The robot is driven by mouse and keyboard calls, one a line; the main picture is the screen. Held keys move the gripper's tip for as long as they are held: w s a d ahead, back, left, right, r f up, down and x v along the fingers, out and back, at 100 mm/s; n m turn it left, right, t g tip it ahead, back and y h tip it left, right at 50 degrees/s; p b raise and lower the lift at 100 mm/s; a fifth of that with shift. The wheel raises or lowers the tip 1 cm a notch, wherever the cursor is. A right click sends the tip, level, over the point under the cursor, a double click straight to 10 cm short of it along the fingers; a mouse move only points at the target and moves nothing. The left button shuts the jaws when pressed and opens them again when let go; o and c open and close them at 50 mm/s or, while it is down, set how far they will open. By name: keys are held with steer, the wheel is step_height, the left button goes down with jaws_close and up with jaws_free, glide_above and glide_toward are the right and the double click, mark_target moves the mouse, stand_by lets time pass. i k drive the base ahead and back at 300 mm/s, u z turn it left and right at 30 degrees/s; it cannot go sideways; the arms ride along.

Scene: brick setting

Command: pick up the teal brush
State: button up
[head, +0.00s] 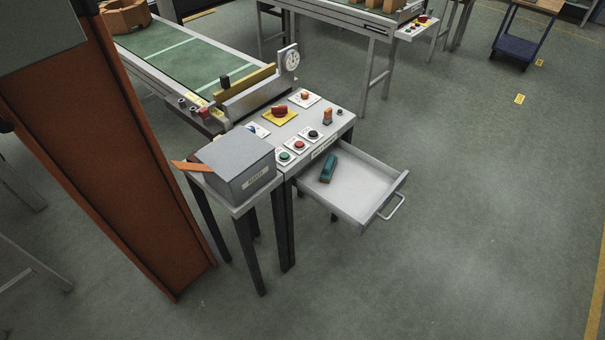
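The teal brush (328,168) lies in an open drawer (365,196), near the drawer's back left, close to the front of the control table. It is small in the head view, and its bristles cannot be made out. The drawer is pulled out toward the lower right, with a handle (393,208) on its front. The rest of the drawer floor looks bare. My gripper is not in view.
The control table (325,130) carries several buttons and a red knob (279,111). A grey box (236,164) stands on a small side table to its left. A conveyor (185,65) runs behind. Open floor (470,220) lies right of the drawer.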

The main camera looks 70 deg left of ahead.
mark_target(328, 169)
steer(key=z, duration=0.05)
steer(key=k, duration=1.4)
steer(key=u, duration=2)
steer(key=i, duration=0.95)
steer(key=u, duration=0.05)
